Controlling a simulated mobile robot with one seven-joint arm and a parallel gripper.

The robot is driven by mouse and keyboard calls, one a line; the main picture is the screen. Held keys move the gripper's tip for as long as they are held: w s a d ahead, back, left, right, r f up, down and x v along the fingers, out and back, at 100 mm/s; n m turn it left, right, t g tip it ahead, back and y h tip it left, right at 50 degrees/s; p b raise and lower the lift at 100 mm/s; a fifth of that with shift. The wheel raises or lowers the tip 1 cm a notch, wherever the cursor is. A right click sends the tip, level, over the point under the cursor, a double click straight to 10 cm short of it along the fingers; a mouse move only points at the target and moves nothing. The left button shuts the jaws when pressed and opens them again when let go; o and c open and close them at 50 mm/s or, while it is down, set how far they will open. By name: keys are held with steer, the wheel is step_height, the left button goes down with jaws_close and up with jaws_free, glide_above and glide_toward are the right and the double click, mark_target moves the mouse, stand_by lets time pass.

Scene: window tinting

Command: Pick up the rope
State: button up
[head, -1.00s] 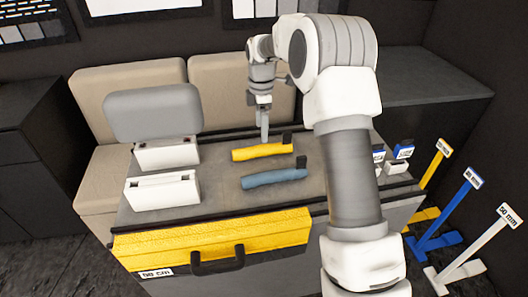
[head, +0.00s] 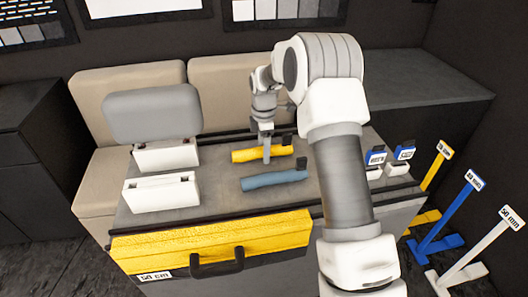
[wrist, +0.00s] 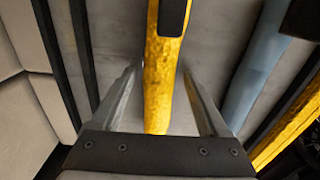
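A yellow rope-like roll (head: 245,155) with a black end piece lies on the grey table top. In the wrist view the yellow roll (wrist: 160,85) runs between my two fingers. A similar blue-grey roll (head: 268,180) lies in front of it, also with a black end. I cannot tell which one is meant by the rope. My gripper (head: 267,158) points down at the yellow roll. In the wrist view my gripper (wrist: 159,80) is open, one finger on each side of the yellow roll, with gaps visible.
Two white boxes (head: 163,192) stand on the left of the table (head: 215,205). Small blue-and-white labelled blocks (head: 402,152) stand on the right. A yellow panel (head: 210,238) with a black handle runs along the front edge. Yellow, blue and white stands (head: 452,212) are on the right.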

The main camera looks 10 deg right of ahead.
jaws_close()
steer(key=shift+r, duration=0.1)
steer(key=shift+r, duration=0.5)
steer(key=r, duration=0.3)
steer(key=shift+s+r, duration=0.25)
steer(key=shift+s, duration=0.05)
steer(key=s+r, duration=0.2)
steer(key=s, duration=0.1)
steer(key=s+r, duration=0.1)
steer(key=s, duration=0.2)
steer(key=s+a+r, duration=0.1)
steer(key=s+r, duration=0.1)
steer(key=s, duration=0.1)
steer(key=shift+s+r+p, duration=0.25)
steer(key=shift+r+p, duration=0.05)
steer(key=shift+s+a+r, duration=0.15)
steer(key=shift+s+r, duration=0.2)
steer(key=shift+s, duration=0.45)
steer(key=shift+s, duration=0.1)
